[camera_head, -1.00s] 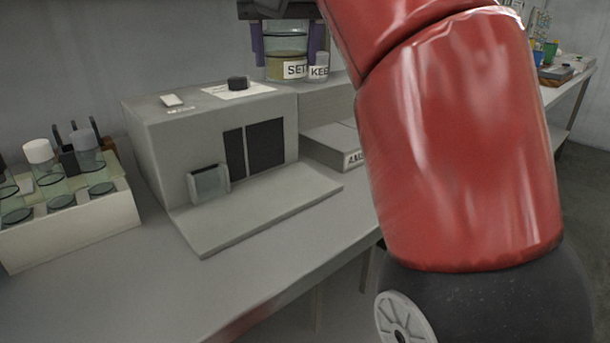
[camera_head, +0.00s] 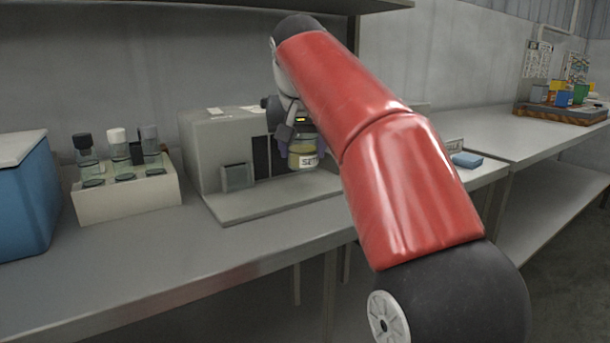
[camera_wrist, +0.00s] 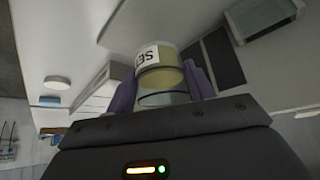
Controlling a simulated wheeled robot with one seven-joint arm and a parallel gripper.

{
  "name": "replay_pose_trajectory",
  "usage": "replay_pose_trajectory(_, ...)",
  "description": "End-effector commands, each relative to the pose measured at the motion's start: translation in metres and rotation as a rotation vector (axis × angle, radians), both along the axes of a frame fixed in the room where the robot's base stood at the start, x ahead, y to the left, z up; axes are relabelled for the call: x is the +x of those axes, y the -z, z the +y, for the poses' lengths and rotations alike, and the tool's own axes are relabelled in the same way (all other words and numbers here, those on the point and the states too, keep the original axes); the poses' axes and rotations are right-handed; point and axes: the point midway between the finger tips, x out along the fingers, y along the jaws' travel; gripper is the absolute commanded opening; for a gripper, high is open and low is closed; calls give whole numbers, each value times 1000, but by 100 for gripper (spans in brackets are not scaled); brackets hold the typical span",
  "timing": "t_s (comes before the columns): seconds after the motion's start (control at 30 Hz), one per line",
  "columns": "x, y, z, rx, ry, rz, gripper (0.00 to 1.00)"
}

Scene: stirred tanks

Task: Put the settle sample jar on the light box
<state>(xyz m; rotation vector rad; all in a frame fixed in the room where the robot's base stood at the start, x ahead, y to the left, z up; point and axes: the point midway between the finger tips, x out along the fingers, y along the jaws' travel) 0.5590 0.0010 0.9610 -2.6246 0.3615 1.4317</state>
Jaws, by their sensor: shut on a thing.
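The settle sample jar (camera_head: 304,161), clear with yellowish contents and a label starting "SET", hangs in my gripper (camera_head: 302,138). In the wrist view, the purple fingers of my gripper (camera_wrist: 162,88) are shut on either side of the jar (camera_wrist: 158,60). A grey box (camera_head: 218,150) with dark front panels and a flat front ledge (camera_head: 262,203) stands on the bench. I take it to be the light box, but no label on it is readable. The jar is in front of its panels and above the ledge, apparently apart from it.
A white rack (camera_head: 128,196) with several capped vials stands left of the grey box, and a blue bin (camera_head: 27,200) is further left. A blue sponge (camera_head: 467,159) lies to the right. A tray (camera_head: 560,114) of coloured cups is far right. A shelf (camera_head: 240,4) hangs overhead.

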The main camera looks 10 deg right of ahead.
Motion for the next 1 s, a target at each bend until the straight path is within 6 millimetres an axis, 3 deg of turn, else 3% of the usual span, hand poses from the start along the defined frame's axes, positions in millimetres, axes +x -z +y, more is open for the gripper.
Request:
replay_pose_trajectory(0.3,1,42,5,1,1,0,22)
replay_pose_trajectory(0.73,1,44,6,1,1,0,22)
replay_pose_trajectory(0.77,1,43,6,1,1,1,57)
replay_pose_trajectory(0.9,1,42,6,1,1,1,75)
replay_pose_trajectory(1.0,1,42,6,1,1,1,75)
